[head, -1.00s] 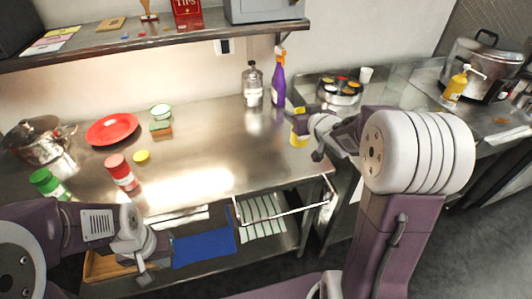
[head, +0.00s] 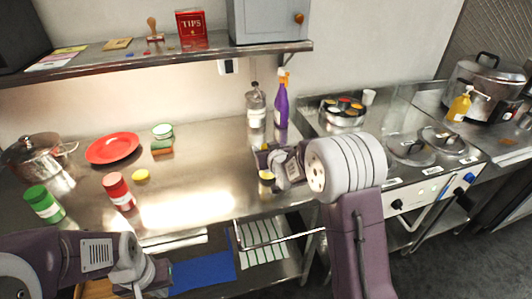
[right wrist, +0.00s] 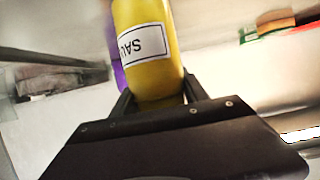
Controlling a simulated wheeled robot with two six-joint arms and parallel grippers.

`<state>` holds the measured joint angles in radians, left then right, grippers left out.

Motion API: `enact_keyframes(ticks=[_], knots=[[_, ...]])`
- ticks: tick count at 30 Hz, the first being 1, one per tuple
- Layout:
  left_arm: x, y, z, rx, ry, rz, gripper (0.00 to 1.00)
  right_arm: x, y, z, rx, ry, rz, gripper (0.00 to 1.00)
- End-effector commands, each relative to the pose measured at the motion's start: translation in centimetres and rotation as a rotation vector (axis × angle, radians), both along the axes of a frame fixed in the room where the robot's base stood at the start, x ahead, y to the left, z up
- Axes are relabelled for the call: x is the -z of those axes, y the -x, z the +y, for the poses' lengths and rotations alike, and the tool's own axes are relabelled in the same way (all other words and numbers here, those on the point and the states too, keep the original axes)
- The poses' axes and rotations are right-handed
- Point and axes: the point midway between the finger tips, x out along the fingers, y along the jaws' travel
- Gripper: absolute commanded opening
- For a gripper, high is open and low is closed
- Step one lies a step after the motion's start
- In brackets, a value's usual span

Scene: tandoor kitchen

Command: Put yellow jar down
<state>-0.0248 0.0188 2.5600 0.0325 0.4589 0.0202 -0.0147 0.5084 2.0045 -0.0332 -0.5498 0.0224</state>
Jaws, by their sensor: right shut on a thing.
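The yellow jar (right wrist: 148,60) with a white label, its lettering upside down, fills the upper middle of the right wrist view. My right gripper (right wrist: 158,98) is shut on it. In the head view only a small yellow part of the jar (head: 266,175) shows beside my right gripper (head: 268,160), over the right part of the steel counter (head: 205,160). The frames do not tell whether the jar touches the counter. My left gripper (head: 142,280) is low at the left, in front of the counter; its fingers are not clear.
A purple spray bottle (head: 281,108) and a clear bottle (head: 256,110) stand behind my right gripper. A red jar (head: 118,192), green jar (head: 43,203), yellow disc (head: 140,175), red plate (head: 112,148) and pot (head: 35,155) occupy the left. The counter's middle is clear.

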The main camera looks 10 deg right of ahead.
Motion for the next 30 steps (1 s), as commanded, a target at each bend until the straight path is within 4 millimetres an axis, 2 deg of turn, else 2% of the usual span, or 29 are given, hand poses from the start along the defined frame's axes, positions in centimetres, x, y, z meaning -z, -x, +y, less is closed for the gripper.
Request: enact_keyframes(ticks=[3, 14, 15, 17, 18, 28, 30], knots=[[0.1, 0.0, 0.0, 0.0, 0.0, 0.0, 0.0, 1.2, 0.0, 0.0, 0.0, 0.0, -0.002, 0.0], [0.5, 0.0, 0.0, 0.0, 0.0, 0.0, 0.0, 1.6, 0.0, 0.0, 0.0, -0.001, -0.004, 0.0], [0.5, 0.0, 0.0, 0.0, 0.0, 0.0, 0.0, 1.7, 0.0, 0.0, 0.0, -0.001, -0.002, 0.55], [0.4, 0.0, 0.0, 0.0, 0.0, 0.0, 0.0, 1.6, 0.0, 0.0, 0.0, -0.001, -0.002, 0.72], [0.4, 0.0, 0.0, 0.0, 0.0, 0.0, 0.0, 1.6, 0.0, 0.0, 0.0, -0.001, -0.002, 0.74], [-0.1, 0.0, 0.0, 0.0, 0.0, 0.0, 0.0, 1.1, 0.0, 0.0, 0.0, -0.001, -0.002, 0.74], [0.1, 0.0, 0.0, 0.0, 0.0, 0.0, 0.0, 0.9, 0.6, -0.1, 0.0, -0.001, -0.002, 0.74]])
